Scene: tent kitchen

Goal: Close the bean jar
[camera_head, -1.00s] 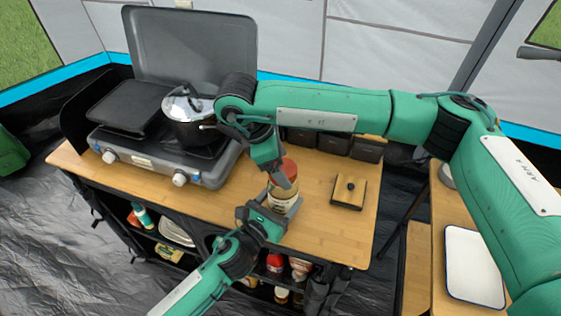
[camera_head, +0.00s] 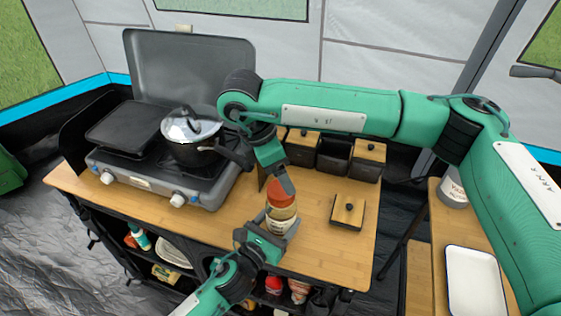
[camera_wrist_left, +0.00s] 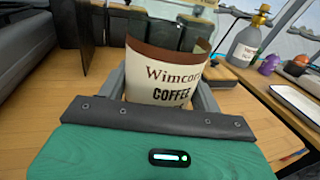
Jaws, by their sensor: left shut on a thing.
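A square wooden lid (camera_head: 348,211) with a black knob lies on the counter to the right. Behind it, the middle dark canister (camera_head: 335,155) is open, between two canisters with wooden lids (camera_head: 303,140) (camera_head: 370,151).
A gas stove (camera_head: 160,180) with a lidded pot (camera_head: 191,133) and a black griddle (camera_head: 122,128) fills the counter's left. A side table on the right holds a white tray (camera_head: 476,281). The counter (camera_head: 325,245) around the loose lid is clear.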

